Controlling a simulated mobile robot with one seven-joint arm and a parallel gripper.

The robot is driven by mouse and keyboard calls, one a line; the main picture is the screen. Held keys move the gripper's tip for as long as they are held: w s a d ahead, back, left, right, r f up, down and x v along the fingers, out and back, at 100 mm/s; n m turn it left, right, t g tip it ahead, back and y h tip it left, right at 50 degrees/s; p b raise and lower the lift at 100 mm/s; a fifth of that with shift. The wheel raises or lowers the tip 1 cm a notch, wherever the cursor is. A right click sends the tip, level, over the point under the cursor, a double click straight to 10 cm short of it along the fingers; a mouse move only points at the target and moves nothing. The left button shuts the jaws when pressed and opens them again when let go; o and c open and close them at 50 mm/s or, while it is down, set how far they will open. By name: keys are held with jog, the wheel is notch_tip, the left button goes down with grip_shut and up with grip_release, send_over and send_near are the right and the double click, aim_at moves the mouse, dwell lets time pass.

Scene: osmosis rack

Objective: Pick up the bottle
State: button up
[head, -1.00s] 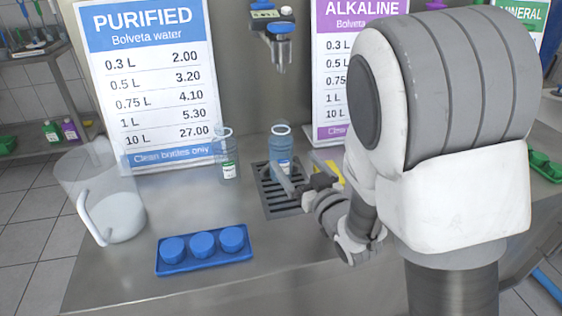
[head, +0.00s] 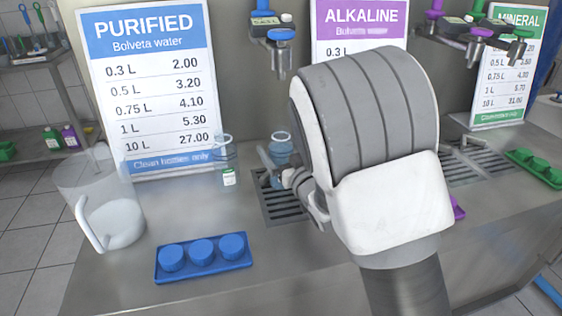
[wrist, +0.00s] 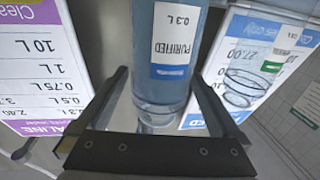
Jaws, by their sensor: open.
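A blue-tinted bottle (head: 281,146) stands upright on the drain grate below the purified-water tap; my gripper hides its lower part in the head view. My gripper (head: 274,170) is at the bottle with its jaws open. In the wrist view the bottle (wrist: 167,102), with a white and blue "PURIFIED 0.3 L" label, is between the two spread fingers of my gripper (wrist: 160,78). I cannot tell whether a finger touches it. A second, clear bottle (head: 226,160) with a green and white label stands on the counter to the left; it also shows in the wrist view (wrist: 247,84).
The drain grate (head: 283,208) lies under the tap (head: 279,55). A blue tray (head: 204,265) of blue caps and a clear pitcher (head: 112,215) stand to the left. Price signs (head: 160,90) stand behind. The counter front is clear.

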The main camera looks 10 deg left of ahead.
aim_at(284, 139)
jog(key=shift+c, duration=0.2)
jog(key=shift+r, duration=0.1)
grip_shut()
jog(key=shift+r, duration=0.65)
notch_tip(284, 139, up, 3)
jog(key=shift+f+p, duration=0.1)
jog(key=shift+p, duration=0.6)
jog(key=d+r+p, duration=0.1)
jog(key=d+r, duration=0.2)
jog(key=d, duration=0.2)
jog(key=s+d+r+p, duration=0.1)
jog(key=d+r, duration=0.2)
jog(key=d, duration=0.3)
jog(key=shift+d+r, duration=0.2)
jog(key=shift+r, duration=0.2)
